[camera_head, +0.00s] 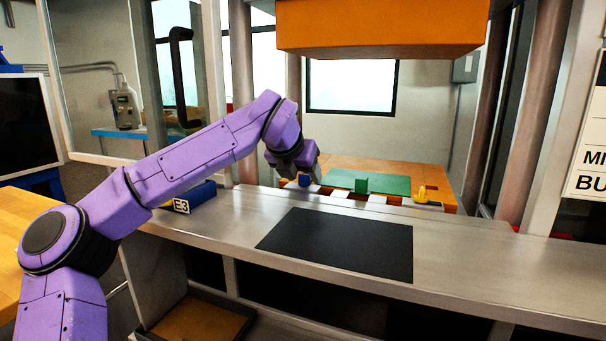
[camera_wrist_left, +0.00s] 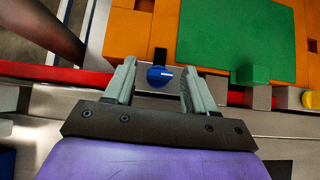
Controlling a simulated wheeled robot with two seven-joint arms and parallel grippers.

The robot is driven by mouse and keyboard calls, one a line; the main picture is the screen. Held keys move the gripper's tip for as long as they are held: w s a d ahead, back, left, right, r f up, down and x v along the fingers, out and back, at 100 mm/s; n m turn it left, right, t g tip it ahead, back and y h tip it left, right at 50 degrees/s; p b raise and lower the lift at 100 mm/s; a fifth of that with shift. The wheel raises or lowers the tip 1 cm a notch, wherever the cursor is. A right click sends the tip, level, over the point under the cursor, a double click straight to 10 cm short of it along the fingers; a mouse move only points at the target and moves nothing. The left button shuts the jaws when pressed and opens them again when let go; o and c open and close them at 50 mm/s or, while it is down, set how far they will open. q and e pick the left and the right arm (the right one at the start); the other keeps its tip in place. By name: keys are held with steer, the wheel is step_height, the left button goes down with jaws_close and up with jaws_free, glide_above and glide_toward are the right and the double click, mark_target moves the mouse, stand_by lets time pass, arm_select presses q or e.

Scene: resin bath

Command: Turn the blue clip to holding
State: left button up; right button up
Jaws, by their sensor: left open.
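The blue clip (camera_head: 304,180) sits at the front edge of the orange bed, at the left end of a row of clips. In the left wrist view the blue clip (camera_wrist_left: 160,77) is round, with a small light mark, beside a black slot. My left gripper (camera_head: 298,172) has reached over the bench to it. In the wrist view its two grey fingers (camera_wrist_left: 158,80) are open, one on each side of the blue clip, with gaps between. Whether the fingertips are level with the clip I cannot tell. My right gripper is not in view.
A green clip (camera_head: 361,185) and a yellow clip (camera_head: 423,195) stand to the right along the same edge. A green sheet (camera_head: 385,183) lies on the orange bed behind. An orange block (camera_head: 380,28) hangs above. A black mat (camera_head: 345,243) lies on the otherwise mostly clear bench.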

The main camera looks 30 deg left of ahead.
arm_select(q)
steer(key=v, duration=1)
steer(key=shift+r, duration=0.15)
steer(key=shift+s, duration=0.1)
